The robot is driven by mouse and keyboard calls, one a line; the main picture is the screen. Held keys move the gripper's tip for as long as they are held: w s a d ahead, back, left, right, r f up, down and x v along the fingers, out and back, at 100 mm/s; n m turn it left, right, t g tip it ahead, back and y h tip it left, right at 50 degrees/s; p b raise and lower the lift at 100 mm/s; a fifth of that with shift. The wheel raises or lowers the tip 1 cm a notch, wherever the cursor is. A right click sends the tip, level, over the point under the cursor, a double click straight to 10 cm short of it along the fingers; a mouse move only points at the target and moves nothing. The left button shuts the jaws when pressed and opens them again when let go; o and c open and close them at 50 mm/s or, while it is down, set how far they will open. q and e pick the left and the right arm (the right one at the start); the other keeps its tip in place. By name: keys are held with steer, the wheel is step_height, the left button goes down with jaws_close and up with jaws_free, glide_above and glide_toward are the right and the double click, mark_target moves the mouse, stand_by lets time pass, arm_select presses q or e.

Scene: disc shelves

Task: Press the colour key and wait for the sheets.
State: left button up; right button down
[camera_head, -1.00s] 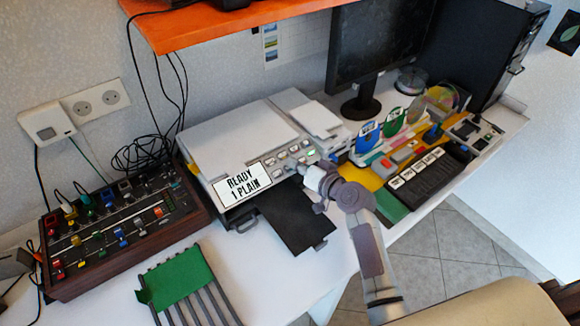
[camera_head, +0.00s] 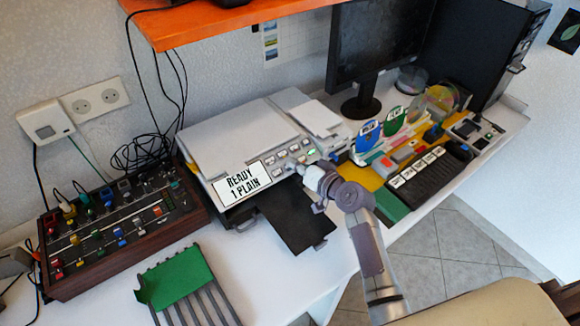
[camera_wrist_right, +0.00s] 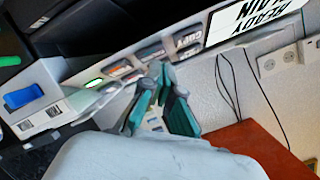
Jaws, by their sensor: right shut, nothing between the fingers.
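A white printer (camera_head: 232,138) stands on the desk with a sloped front panel. Its display (camera_head: 241,181) reads "READY 1 PLAIN". A block of small keys (camera_head: 293,152) sits right of the display, and a green light (camera_head: 311,155) glows there. The key labels are too small to read in the head view. The dark tray (camera_head: 297,216) below the panel shows no sheets. My right gripper (camera_head: 303,171) is shut and empty, close in front of the keys. In the right wrist view its teal fingers (camera_wrist_right: 164,88) are by the key row; contact is unclear. My left gripper is out of view.
A wooden slider box (camera_head: 115,228) stands left of the printer. A rack with a green sheet (camera_head: 177,278) lies in front. A dark key block (camera_head: 430,178), discs and a monitor (camera_head: 378,45) are at the right. An orange shelf (camera_head: 215,22) hangs above.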

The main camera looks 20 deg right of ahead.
steer(key=shift+w+f+b, duration=0.25)
steer(key=shift+f+b, duration=0.15)
steer(key=shift+f, duration=0.1)
stand_by(0.7)
steer(key=shift+r, duration=0.1)
steer(key=shift+s+r+p, duration=0.4)
steer(key=shift+r+p, duration=0.25)
steer(key=shift+p, duration=0.15)
